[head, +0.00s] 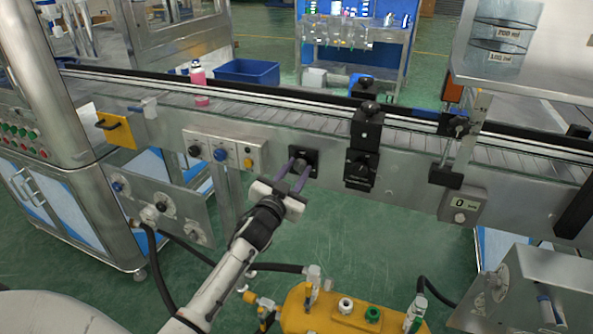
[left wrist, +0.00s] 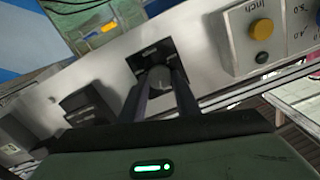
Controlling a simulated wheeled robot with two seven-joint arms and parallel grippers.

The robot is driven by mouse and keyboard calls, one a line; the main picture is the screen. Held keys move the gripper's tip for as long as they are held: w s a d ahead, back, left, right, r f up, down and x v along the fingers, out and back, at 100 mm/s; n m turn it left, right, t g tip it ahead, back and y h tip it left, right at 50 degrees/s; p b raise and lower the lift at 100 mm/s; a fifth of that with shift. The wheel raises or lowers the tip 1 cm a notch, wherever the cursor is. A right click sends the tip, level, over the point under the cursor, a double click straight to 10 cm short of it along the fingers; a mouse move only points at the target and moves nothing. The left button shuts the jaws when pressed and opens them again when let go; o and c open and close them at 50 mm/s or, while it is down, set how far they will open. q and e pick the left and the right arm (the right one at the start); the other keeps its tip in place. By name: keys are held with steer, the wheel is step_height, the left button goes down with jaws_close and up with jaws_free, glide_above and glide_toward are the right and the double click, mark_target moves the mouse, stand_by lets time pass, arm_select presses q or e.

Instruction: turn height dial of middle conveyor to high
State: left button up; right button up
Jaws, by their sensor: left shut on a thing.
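The middle conveyor (head: 330,141) runs across the head view with a grey side panel. The height dial is a small round grey knob (left wrist: 157,82) on a black plate (left wrist: 150,60) in the left wrist view. In the head view the black plate (head: 311,154) shows just beyond my fingers, which hide most of the knob. My left gripper (head: 297,170) reaches the panel with its two dark fingers on either side of the knob, shut on it. It also shows in the left wrist view (left wrist: 160,88). The dial's setting is too small to read. My right gripper is not in view.
A white box with blue and yellow buttons (head: 222,153) is left of the dial. A black knob unit (head: 361,160) is close on the right. A bottle with pink contents (head: 199,82) stands on the belt. A yellow tank (head: 345,312) is below.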

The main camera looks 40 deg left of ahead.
arm_select(q)
steer(key=m, duration=0.4)
steer(key=shift+f+m, duration=0.15)
steer(key=shift+m, duration=0.25)
steer(key=m, duration=0.5)
steer(key=shift+d+f+b, duration=0.1)
steer(key=shift+b, duration=0.25)
steer(key=m, duration=0.5)
steer(key=shift+f+m, duration=0.1)
steer(key=shift+m, duration=0.3)
steer(key=m, duration=0.4)
steer(key=shift+m, duration=0.4)
steer(key=o, duration=1)
steer(key=shift+o, duration=0.2)
steer(key=v, duration=1)
steer(key=shift+s, duration=0.15)
